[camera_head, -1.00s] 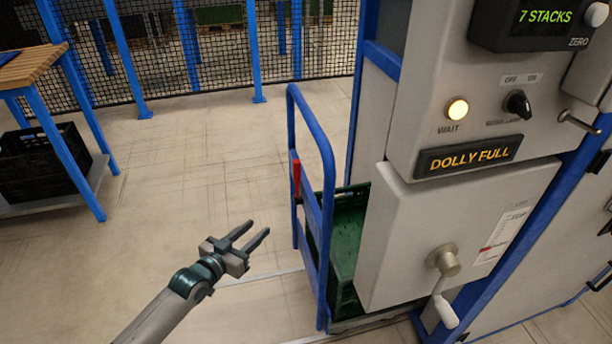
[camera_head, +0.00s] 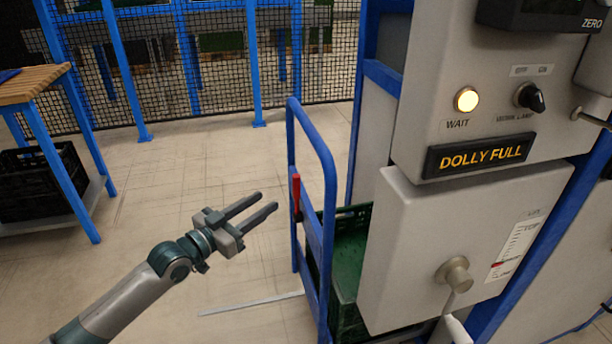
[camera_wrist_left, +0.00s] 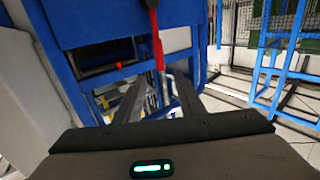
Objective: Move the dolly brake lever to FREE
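The brake lever (camera_head: 296,195) is a red upright handle on the left post of the blue dolly frame (camera_head: 330,200). In the left wrist view the red lever (camera_wrist_left: 157,45) hangs in front of blue framework, between and beyond my fingers. My left gripper (camera_head: 267,203) is open and empty, its two fingers pointing at the lever from the left with a small gap in the head view. In the wrist view the left gripper (camera_wrist_left: 160,88) shows both fingers apart. No FREE marking is readable. My right gripper is out of view.
A green crate (camera_head: 350,265) sits on the dolly. A grey machine cabinet (camera_head: 440,240) with a lit WAIT lamp (camera_head: 466,99) and a DOLLY FULL sign (camera_head: 478,156) stands at the right. A workbench (camera_head: 35,88) is at far left. The floor between is clear.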

